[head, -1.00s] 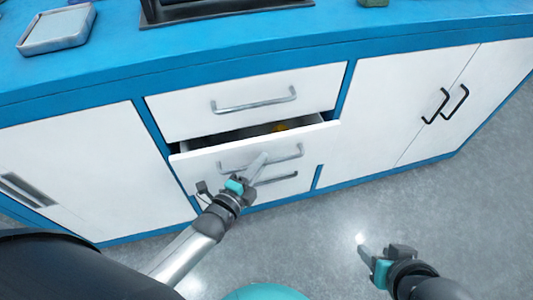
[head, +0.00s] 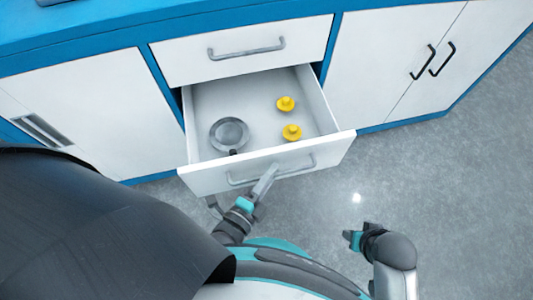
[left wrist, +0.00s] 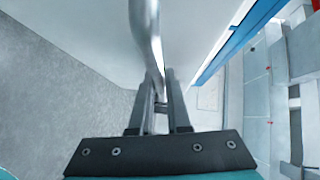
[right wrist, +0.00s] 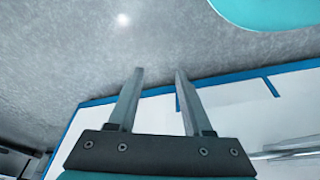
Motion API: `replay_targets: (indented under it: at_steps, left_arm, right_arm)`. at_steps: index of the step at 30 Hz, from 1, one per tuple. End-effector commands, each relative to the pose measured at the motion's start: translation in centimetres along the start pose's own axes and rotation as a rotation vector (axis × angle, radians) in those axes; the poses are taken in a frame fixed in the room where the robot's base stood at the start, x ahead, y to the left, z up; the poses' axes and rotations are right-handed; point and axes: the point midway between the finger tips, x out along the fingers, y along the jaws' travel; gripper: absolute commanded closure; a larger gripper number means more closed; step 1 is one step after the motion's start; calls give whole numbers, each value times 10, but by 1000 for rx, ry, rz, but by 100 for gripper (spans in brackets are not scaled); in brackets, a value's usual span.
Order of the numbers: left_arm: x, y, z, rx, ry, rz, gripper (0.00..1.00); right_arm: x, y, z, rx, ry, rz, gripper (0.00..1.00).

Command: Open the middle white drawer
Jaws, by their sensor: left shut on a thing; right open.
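The middle white drawer (head: 200,181) stands pulled well out of the blue and white cabinet in the head view. Inside it lie a grey pan (head: 229,133) and two yellow knobbed things (head: 285,103). My left gripper (head: 267,179) is shut on the drawer's metal handle (head: 299,168). In the left wrist view the handle (left wrist: 146,35) runs between the fingers of the left gripper (left wrist: 160,95). My right gripper (head: 350,238) is open and empty, over the floor to the right of the drawer. Its spread fingers show in the right wrist view (right wrist: 158,75).
The upper drawer (head: 240,50) above is shut. Cabinet doors with black handles (head: 432,62) on the right are shut, as is the white panel (head: 95,105) on the left. Grey floor (head: 440,190) is free to the right.

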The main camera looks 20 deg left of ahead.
Motion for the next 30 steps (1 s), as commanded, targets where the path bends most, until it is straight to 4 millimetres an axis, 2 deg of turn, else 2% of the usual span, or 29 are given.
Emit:
replay_targets:
  at_steps: [3,9,23,24,27,30]
  left_arm:
    - [-12,3,-12,-1,-1,1,100]
    - [-24,6,-24,0,0,0,100]
    - [-27,7,-27,1,0,-2,100]
    - [-27,7,-27,1,0,-2,83]
    - [-27,7,-27,1,-1,-2,73]
    - [-26,7,-27,1,-1,-2,73]
  right_arm:
    - [4,0,4,0,-9,-1,50]
    - [8,-1,8,-1,-17,-1,50]
    - [10,-1,10,-1,-21,-1,50]
    - [10,-1,10,-1,-21,-1,50]
    - [10,-1,10,-1,-21,-2,50]
    - [10,-1,10,-1,-21,-2,50]
